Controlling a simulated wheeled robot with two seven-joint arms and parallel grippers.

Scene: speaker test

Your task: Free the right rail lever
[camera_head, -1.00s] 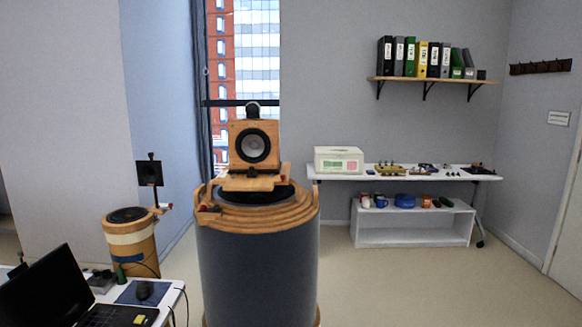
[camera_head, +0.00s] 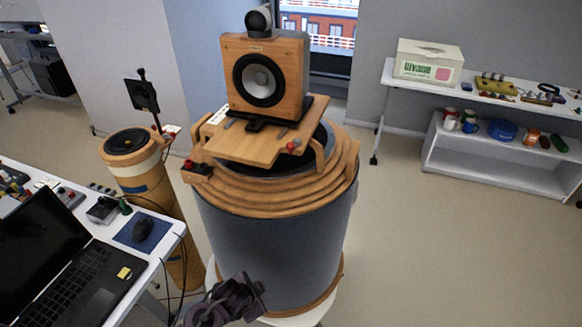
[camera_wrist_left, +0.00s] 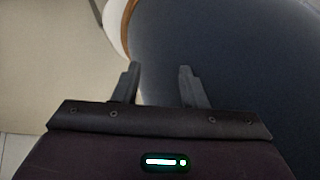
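A wooden speaker (camera_head: 268,80) with a black-ringed cone stands upright on a wooden board (camera_head: 240,146) on top of the large grey drum (camera_head: 275,240). A red-tipped piece (camera_head: 291,147) sits at the board's right front edge. Which is the right rail lever I cannot tell. My left gripper (camera_head: 250,284) is low in front of the drum, well below the board; in the left wrist view its fingers (camera_wrist_left: 158,85) are apart and empty. My right gripper is out of view.
A dark block with a red knob (camera_head: 196,168) sits at the drum top's left rim. A desk with a laptop (camera_head: 60,270) and mouse is at left. A smaller wooden drum (camera_head: 140,165) stands behind it. The floor right of the drum is clear.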

